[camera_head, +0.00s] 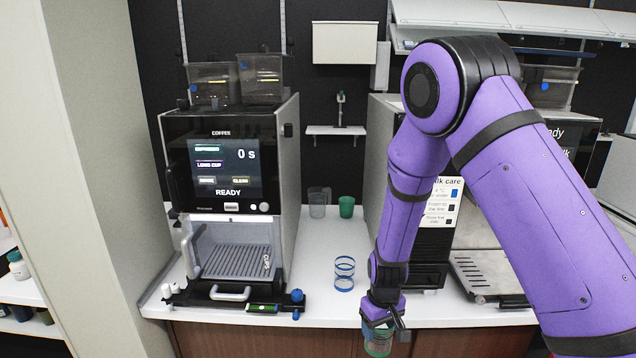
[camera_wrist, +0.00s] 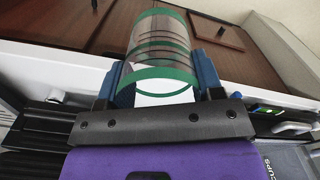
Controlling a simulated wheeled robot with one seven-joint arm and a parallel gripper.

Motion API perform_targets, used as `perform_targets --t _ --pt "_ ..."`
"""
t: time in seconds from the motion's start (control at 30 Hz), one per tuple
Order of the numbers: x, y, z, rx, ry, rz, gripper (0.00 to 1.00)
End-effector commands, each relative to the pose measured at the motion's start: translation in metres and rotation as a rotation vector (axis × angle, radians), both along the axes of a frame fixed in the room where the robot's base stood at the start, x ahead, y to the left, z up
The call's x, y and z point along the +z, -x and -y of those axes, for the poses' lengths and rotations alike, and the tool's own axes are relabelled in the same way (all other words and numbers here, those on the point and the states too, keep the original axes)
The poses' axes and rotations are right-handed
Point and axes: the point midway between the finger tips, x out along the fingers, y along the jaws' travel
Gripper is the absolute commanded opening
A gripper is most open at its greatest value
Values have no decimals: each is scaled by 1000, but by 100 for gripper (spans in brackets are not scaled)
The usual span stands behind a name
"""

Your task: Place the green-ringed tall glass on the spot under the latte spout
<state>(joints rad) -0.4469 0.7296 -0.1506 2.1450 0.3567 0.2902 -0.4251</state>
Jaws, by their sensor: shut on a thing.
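The green-ringed tall glass (camera_wrist: 160,50) is clear with green bands and sits between the fingers of my gripper in the wrist view. My gripper (camera_wrist: 160,88) is shut on it. In the head view my gripper (camera_head: 382,322) is low at the counter's front edge, and the lower part of the glass (camera_head: 378,348) shows under it, in front of the counter. A machine at right (camera_head: 480,270) has a drip tray and is largely hidden by my arm. No latte spout can be made out. The left coffee machine (camera_head: 228,200) reads READY.
A blue-ringed glass (camera_head: 344,273) stands on the white counter (camera_head: 322,240) between the machines, left of my gripper. A clear cup (camera_head: 318,203) and a green cup (camera_head: 346,207) stand further back. Bare counter lies between them.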

Motion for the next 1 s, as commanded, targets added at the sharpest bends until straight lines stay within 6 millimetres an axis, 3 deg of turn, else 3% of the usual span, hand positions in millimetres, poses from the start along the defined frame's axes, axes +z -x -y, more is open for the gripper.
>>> perform_targets --t 0.17,0.43,0.6,1.0 --pt "2 -17 33 -94 0 1 35" --pt "6 -45 110 -300 0 2 35" --pt "8 -54 144 -388 0 1 35" --pt "8 -56 156 -417 0 1 35"
